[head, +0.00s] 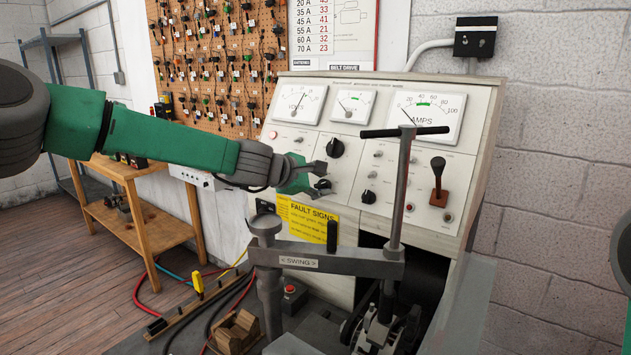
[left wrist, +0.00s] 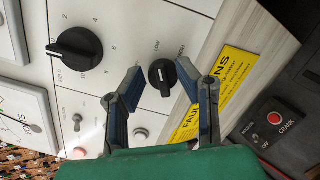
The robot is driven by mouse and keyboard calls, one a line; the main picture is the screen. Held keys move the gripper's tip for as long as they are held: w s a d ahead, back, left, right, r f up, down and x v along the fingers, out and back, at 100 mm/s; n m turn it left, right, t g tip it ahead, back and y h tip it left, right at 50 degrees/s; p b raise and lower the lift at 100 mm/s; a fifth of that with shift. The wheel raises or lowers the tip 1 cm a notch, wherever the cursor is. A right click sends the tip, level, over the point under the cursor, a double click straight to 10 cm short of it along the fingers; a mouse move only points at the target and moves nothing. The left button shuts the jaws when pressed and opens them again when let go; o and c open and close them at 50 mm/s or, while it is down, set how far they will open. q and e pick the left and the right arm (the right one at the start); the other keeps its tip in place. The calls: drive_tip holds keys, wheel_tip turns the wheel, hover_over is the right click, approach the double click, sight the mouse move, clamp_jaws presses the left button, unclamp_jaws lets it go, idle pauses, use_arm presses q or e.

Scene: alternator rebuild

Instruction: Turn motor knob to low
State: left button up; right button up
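The motor knob (left wrist: 163,77) is a small black knob with a white pointer mark, on the sloping cream panel. LOW and HIGH labels are printed beside it in the left wrist view. In the head view the knob (head: 322,184) shows partly beside my left gripper (head: 318,172). In the left wrist view my left gripper (left wrist: 158,74) is open, its two blue-grey fingers on either side of the knob. A gap shows on each side; I cannot tell how far the tips are from the panel. My right gripper is out of view; part of my right arm shows at the right edge.
A larger black knob (head: 335,148) sits just above. Other knobs, toggles and a lever (head: 438,180) are to the right. A grey swing arm (head: 330,259) with a T-handle (head: 405,132) stands in front. A yellow fault sign (head: 308,220) is below.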

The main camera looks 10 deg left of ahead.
use_arm(q)
drive_tip(key=v, duration=1.1)
drive_tip(key=shift+s+a, duration=0.2)
drive_tip(key=shift+a, duration=0.05)
drive_tip(key=shift+r, duration=0.15)
